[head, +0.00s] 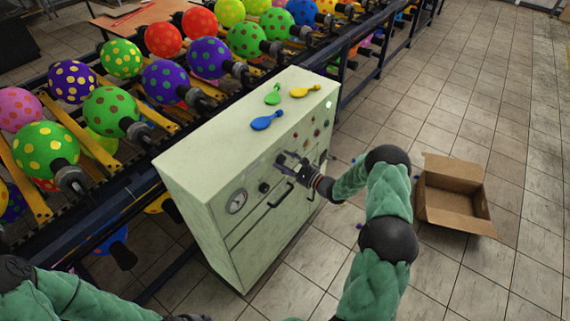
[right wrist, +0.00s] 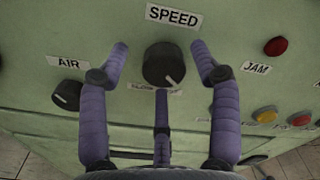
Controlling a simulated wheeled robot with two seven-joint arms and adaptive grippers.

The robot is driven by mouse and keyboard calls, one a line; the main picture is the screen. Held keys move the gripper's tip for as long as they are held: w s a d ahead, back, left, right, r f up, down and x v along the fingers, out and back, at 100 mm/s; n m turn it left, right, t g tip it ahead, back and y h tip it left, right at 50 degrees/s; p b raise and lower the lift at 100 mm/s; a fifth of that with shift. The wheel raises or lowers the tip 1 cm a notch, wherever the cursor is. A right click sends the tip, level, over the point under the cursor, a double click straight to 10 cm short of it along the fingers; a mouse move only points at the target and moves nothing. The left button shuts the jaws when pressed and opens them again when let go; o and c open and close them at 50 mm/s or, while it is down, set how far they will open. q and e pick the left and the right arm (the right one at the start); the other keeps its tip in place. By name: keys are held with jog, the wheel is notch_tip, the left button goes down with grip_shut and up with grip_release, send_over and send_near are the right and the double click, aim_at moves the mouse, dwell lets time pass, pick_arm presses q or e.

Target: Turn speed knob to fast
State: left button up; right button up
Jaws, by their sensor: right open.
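The speed knob (right wrist: 163,65) is a round dark knob under the SPEED label (right wrist: 173,16) on the pale green panel. Its white pointer mark points down and to the right. A small scale label (right wrist: 143,86) lies below it, partly covered by a finger, with "SLOW" faintly readable at its left. My right gripper (right wrist: 162,58) is open, one finger on each side of the knob with gaps, and a third finger below it. In the head view my right gripper (head: 287,160) is at the cabinet's front and hides the knob. My left gripper's fingers are out of frame.
The AIR knob (right wrist: 67,95) is to the left. A red JAM button (right wrist: 276,46) and a yellow button (right wrist: 265,115) are to the right. Deflated balloons lie on the cabinet (head: 222,140). Balloon racks stand behind it; an open cardboard box (head: 450,212) is on the floor.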

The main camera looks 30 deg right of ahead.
jog(key=v, duration=1.2)
jog(key=shift+a, duration=0.1)
jog(key=w+a+n+b, duration=0.1)
jog(key=w+n+b, duration=0.1)
jog(key=n, duration=0.7)
jog(key=w+a+n+b, duration=0.1)
jog(key=w+n+b, duration=0.2)
jog(key=n, duration=0.6)
jog(key=w+a+n+b, duration=0.2)
jog(key=w+n, duration=0.4)
jog(key=n, duration=0.3)
jog(key=shift+y+b, duration=0.4)
jog(key=shift+b, duration=0.35)
